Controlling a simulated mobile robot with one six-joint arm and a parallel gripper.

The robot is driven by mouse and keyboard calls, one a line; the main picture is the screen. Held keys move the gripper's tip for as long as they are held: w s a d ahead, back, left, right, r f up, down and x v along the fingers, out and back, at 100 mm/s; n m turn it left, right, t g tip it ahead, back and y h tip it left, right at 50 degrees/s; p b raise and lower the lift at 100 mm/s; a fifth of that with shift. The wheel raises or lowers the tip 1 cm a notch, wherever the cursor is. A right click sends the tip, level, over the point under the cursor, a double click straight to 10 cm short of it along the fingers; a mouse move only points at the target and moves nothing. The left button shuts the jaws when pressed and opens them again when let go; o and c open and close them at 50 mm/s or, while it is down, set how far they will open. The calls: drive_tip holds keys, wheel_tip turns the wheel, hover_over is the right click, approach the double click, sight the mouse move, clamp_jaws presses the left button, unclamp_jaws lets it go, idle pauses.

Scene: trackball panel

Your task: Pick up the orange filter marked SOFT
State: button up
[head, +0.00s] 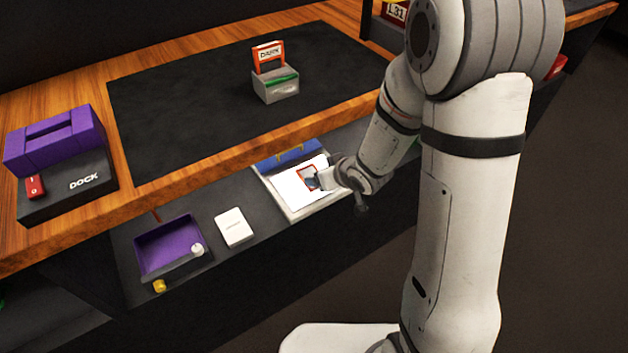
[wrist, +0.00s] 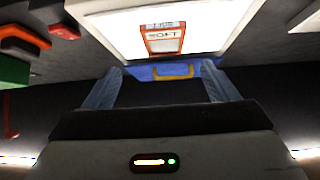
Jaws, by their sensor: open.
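The orange-framed filter (wrist: 164,39) lies on a bright white panel (wrist: 113,32) in the wrist view, its label reading SOFT. In the head view the same orange frame (head: 303,172) shows on the white panel in the low shelf, partly hidden by my gripper (head: 322,178). In the wrist view my gripper (wrist: 162,86) is open, with one pale finger at each side. The filter sits beyond the fingertips, roughly centred between them in the picture. Nothing is between the fingers except a blue part with a yellow handle (wrist: 174,71) seen behind.
Another orange-framed piece (head: 267,50) stands in a grey block (head: 276,90) on the dark mat above. The wooden counter edge (head: 210,168) overhangs the shelf. A white box (head: 234,227) and purple tray (head: 165,245) lie left of the panel. A purple dock unit (head: 55,140) sits far left.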

sight(311, 175)
drive_tip(key=b+x, duration=0.1)
drive_tip(key=x, duration=0.3)
drive_tip(key=b+x, duration=0.1)
drive_tip(key=x, duration=0.2)
drive_tip(key=shift+a+f, duration=0.25)
drive_tip(key=shift+a, duration=0.15)
drive_tip(key=shift+r, duration=0.1)
drive_tip(key=shift+c, duration=0.6)
drive_tip(key=c, duration=1)
drive_tip(key=shift+r, duration=0.1)
